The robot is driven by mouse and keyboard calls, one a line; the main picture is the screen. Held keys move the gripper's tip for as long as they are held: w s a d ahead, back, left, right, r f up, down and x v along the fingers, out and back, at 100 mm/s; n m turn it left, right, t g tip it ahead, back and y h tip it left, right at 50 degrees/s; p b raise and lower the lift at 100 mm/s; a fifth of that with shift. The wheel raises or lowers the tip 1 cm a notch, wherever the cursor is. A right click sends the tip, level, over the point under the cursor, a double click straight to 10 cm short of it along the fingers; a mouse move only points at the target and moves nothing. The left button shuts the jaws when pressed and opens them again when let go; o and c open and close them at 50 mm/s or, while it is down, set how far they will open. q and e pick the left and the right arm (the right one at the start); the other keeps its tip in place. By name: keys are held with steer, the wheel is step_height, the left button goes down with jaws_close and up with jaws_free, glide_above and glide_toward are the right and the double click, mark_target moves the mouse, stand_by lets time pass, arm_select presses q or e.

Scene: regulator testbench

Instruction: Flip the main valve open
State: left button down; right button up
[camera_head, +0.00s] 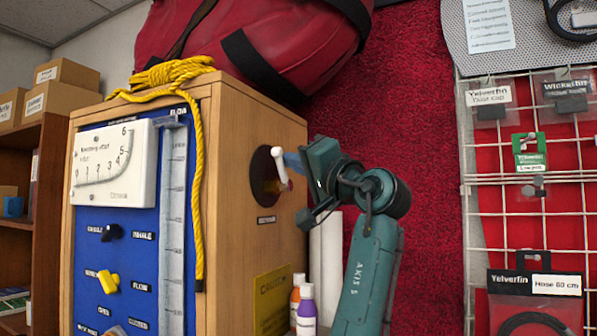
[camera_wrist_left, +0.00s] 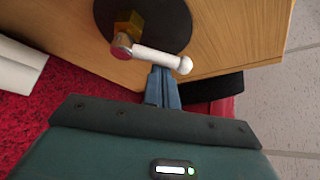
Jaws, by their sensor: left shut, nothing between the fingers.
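A white valve lever (camera_head: 279,164) sits on a dark round plate (camera_head: 264,178) on the right side of the wooden cabinet. The lever stands near upright, leaning slightly. A label under the plate is too small to read. In the left wrist view the white lever (camera_wrist_left: 156,57) reaches right from a brass-coloured block (camera_wrist_left: 127,24). My left gripper (camera_head: 292,161) is shut and empty, its fingertips close beside the lever. In the left wrist view the fingers (camera_wrist_left: 162,84) end just by the lever; I cannot tell whether they touch it. My right gripper is not in view.
The cabinet's blue front panel (camera_head: 133,270) carries a white gauge (camera_head: 113,163) and knobs. A yellow rope (camera_head: 197,200) hangs over the cabinet's corner. A red bag (camera_head: 270,45) lies on top. Bottles (camera_head: 306,310) stand below the valve. A wire rack (camera_head: 476,230) is at right.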

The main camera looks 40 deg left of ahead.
arm_select(q)
steer(key=n+g, duration=0.1)
steer(key=n, duration=0.1)
steer(key=s+f+n+g+y+b, duration=0.1)
steer(key=n, duration=0.1)
steer(key=n+g+b, duration=0.1)
steer(key=n, duration=0.1)
steer(key=shift+s+d+f+y, duration=0.15)
steer(key=shift+f+y, duration=0.05)
steer(key=shift+y, duration=0.2)
steer(key=shift+s+d+f+n+b, duration=0.1)
steer(key=shift+s+f+n+b, duration=0.15)
steer(key=shift+b, duration=0.3)
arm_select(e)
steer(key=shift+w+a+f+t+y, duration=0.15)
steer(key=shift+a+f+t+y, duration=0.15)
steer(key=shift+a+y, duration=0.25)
arm_select(q)
steer(key=shift+s+f, duration=0.1)
steer(key=shift+f, duration=0.05)
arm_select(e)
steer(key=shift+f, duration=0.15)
